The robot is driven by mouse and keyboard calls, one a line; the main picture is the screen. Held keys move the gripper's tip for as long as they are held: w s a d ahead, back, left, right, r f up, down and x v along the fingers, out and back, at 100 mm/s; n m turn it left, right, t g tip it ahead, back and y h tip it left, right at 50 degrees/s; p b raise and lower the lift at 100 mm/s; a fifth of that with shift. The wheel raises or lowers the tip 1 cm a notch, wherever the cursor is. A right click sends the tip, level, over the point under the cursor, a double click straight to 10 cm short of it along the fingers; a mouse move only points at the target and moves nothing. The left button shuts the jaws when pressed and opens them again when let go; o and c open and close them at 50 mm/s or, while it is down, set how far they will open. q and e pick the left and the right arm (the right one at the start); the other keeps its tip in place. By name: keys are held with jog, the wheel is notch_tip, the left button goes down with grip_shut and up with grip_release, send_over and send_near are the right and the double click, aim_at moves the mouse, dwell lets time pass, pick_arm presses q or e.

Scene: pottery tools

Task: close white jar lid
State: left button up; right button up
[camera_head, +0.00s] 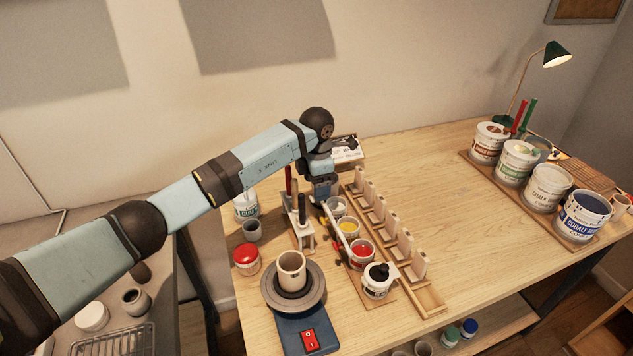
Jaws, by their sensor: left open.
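A small open jar with white contents (337,207) stands at the far end of a short row of paint jars on the table. My left gripper (324,199) points down just behind and left of this jar, close to its rim. It is open, with nothing seen between its fingers. I cannot tell whether it touches the jar. The white jar's lid cannot be made out clearly; the gripper and nearby tools crowd that spot. My right gripper is out of view.
Jars of yellow (348,227) and red paint (362,252) and a black-topped jar (377,281) continue the row. A wooden rack (389,230) stands right of them. A pottery wheel (294,288) with a cup is in front. The table's middle right is clear.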

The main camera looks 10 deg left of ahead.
pick_arm(q)
jog(key=shift+f, duration=0.2)
jog(key=shift+c, duration=0.2)
jog(key=c, duration=1.2)
jog(key=shift+w+d+r+g+y+b, duration=0.1)
jog(key=shift+w+d+g+y+b, duration=0.55)
jog(key=shift+y+b, duration=0.3)
jog(key=shift+c, duration=0.2)
jog(key=d+y+b, duration=0.1)
jog(key=w+d+g+y+b, duration=0.1)
jog(key=d+g+y+b, duration=0.1)
jog(key=b, duration=0.1)
jog(key=shift+w+g+y, duration=0.25)
jog(key=shift+w+y, duration=0.05)
jog(key=shift+y, duration=0.05)
